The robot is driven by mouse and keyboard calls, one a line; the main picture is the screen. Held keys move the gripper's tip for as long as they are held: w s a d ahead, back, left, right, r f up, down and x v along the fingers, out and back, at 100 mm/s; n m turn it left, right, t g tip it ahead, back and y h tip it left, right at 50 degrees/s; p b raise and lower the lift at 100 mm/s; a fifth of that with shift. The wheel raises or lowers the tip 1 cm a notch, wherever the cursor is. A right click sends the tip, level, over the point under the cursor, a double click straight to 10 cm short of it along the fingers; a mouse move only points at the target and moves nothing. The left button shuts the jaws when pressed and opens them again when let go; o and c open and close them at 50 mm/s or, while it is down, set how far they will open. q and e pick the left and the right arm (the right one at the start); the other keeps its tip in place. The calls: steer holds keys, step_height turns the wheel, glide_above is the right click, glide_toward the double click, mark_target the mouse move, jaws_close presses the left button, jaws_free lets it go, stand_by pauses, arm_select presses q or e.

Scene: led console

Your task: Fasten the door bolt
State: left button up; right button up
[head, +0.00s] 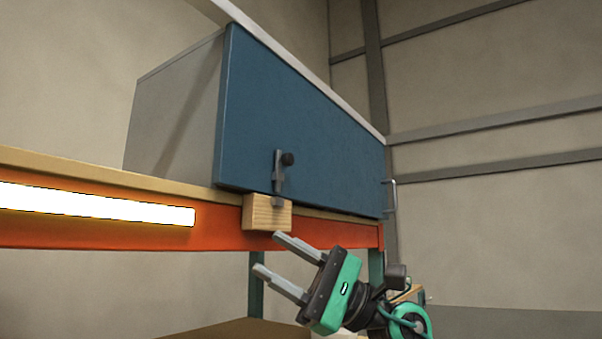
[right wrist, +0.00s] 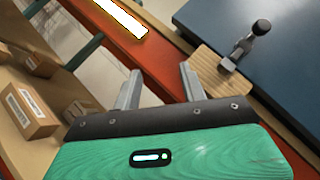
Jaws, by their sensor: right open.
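The blue door (head: 310,120) is closed across the front of a grey cabinet. The door bolt (head: 279,180) is a small grey metal piece low on the door, with a black knob (head: 287,159). Its lower end is at a wooden block (head: 258,213) on the shelf's front edge; I cannot tell whether it is engaged. The right wrist view also shows the knob (right wrist: 261,27) and block (right wrist: 209,72). My right gripper (head: 268,253) is open and empty, below and in front of the block, apart from it. My left gripper is not in view.
An orange shelf beam (head: 100,231) carries a glowing white strip (head: 95,204) on the left. Cardboard boxes (right wrist: 28,110) lie on a lower shelf in the right wrist view. A thin metal handle (head: 394,197) shows at the door's right end. The space in front of the door looks clear.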

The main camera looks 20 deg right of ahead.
step_height(320, 180, up, 8)
steer(key=s+d+n+t+h, duration=0.2)
steer(key=s+d+n+h, duration=0.1)
steer(key=n+h, duration=0.25)
steer(key=n+t+h, duration=0.2)
steer(key=t+h, duration=0.4)
glide_toward(292, 159)
steer(key=p+x, duration=0.5)
steer(key=x, duration=0.2)
steer(key=shift+a+r, duration=0.1)
steer(key=shift+r, duration=0.05)
steer(key=shift+w+a+p, duration=0.35)
steer(key=shift+w, duration=0.1)
jaws_close()
